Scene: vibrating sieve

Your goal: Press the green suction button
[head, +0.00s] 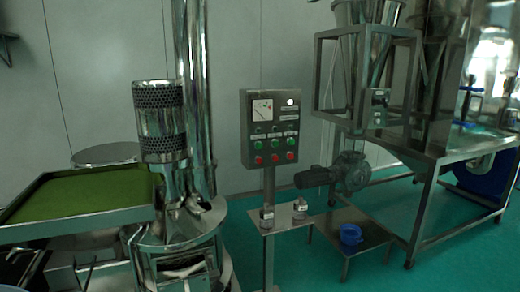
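A grey control box (270,130) stands on a post in the middle of the head view. Its face carries a row of three green buttons: left (258,145), middle (275,143) and right (291,141). Below them is a row of red buttons (275,158). The small labels are too blurred to read, so I cannot tell which green button is the suction one. A white gauge (262,110) and a pale round lamp or knob (290,101) are at the top. Neither of my grippers shows in the head view.
A shiny metal column machine (160,125) and a green-floored tray (85,197) stand left of the box. A small shelf (285,222) with two small jars is below it. A low table (335,238) with a blue item and a steel frame (425,160) are to the right.

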